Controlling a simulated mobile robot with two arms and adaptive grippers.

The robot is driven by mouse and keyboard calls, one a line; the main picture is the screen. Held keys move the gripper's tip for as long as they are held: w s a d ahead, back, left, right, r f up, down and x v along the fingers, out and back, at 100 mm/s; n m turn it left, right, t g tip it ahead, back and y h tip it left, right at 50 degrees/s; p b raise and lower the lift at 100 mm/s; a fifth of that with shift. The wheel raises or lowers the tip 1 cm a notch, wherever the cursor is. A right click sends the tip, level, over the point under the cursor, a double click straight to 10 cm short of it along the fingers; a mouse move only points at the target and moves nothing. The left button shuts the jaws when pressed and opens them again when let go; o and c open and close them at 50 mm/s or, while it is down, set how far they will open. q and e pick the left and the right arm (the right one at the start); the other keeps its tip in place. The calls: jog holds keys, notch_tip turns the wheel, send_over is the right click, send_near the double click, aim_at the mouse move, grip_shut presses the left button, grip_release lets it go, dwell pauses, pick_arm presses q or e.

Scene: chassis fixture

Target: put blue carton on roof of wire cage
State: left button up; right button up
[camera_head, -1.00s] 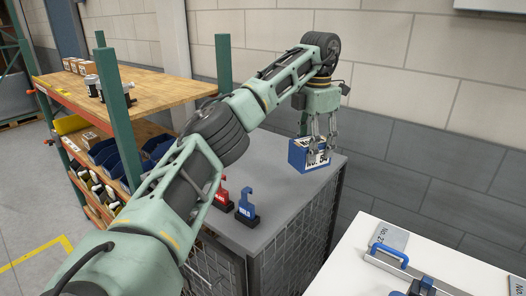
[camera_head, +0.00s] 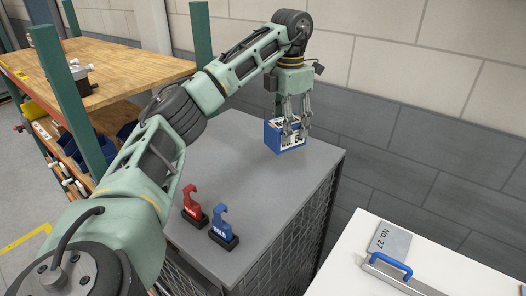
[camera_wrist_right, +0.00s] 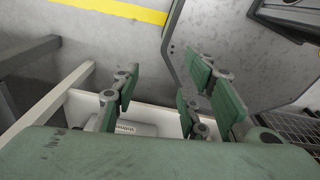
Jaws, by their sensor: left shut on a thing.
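The blue carton (camera_head: 272,138), with a white label, is upright in the head view, at the far part of the wire cage's grey roof. My left gripper (camera_head: 294,130) reaches down from above, shut on the carton. I cannot tell whether the carton's underside touches the roof. The wire cage (camera_head: 240,175) has a flat grey top and mesh sides. My right gripper (camera_wrist_right: 165,105) shows in the right wrist view with its green finger pads apart and nothing between them.
A red hook-shaped piece (camera_head: 191,203) and a blue one (camera_head: 221,220) stand on the roof's near part. A white table (camera_head: 400,250) with a blue-handled item (camera_head: 391,258) is at right. A wooden-topped shelf (camera_head: 120,75) is at left. The roof's middle is clear.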

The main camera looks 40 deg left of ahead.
pick_arm(q)
jog(key=s+a+f, duration=0.2)
jog(key=s+f, duration=0.1)
jog(key=s+a+f, duration=0.1)
jog(key=s, duration=0.1)
jog(key=shift+s+f+p, duration=0.15)
jog(key=shift+p, duration=0.25)
notch_tip(320, 180, down, 3)
jog(key=shift+f+p, duration=0.15)
jog(key=shift+p, duration=0.45)
jog(key=shift+f, duration=0.15)
jog(key=shift+d, duration=0.1)
pick_arm(e)
jog(key=shift+w+a+r, duration=0.35)
jog(key=shift+w+r, duration=0.2)
jog(key=shift+w+a+r, duration=0.35)
jog(key=shift+w+r, duration=0.15)
jog(key=shift+w, duration=0.1)
